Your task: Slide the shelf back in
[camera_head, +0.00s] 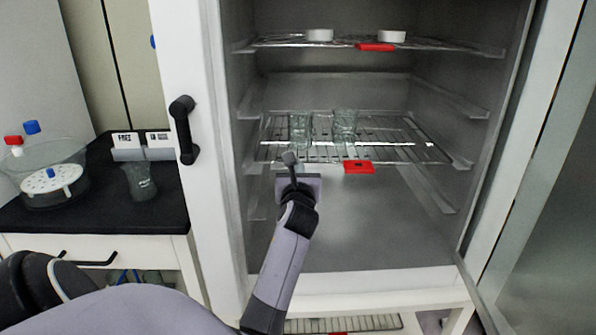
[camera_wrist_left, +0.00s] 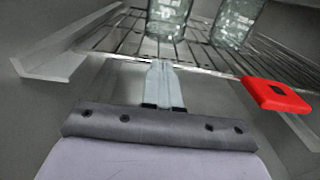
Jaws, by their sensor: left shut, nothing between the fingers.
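The middle wire shelf (camera_head: 395,153) holds two glass beakers, the left beaker (camera_head: 300,127) and the right beaker (camera_head: 345,124). A red tag (camera_head: 359,167) hangs at the middle of its front edge. My left gripper (camera_head: 289,158) is shut and empty, at the shelf's front edge, left of the red tag. In the left wrist view the closed fingertips (camera_wrist_left: 160,68) are close to the front wire; I cannot tell whether they touch. The red tag (camera_wrist_left: 276,95) is to their right there, and the beakers (camera_wrist_left: 168,18) stand beyond. My right gripper is not in view.
An upper shelf (camera_head: 450,46) carries two white dishes and another red tag (camera_head: 375,47). The cabinet door (camera_head: 540,190) stands open at right. A black counter (camera_head: 100,190) at left holds a bowl (camera_head: 52,190) and a beaker (camera_head: 139,183). The cabinet space below the middle shelf is clear.

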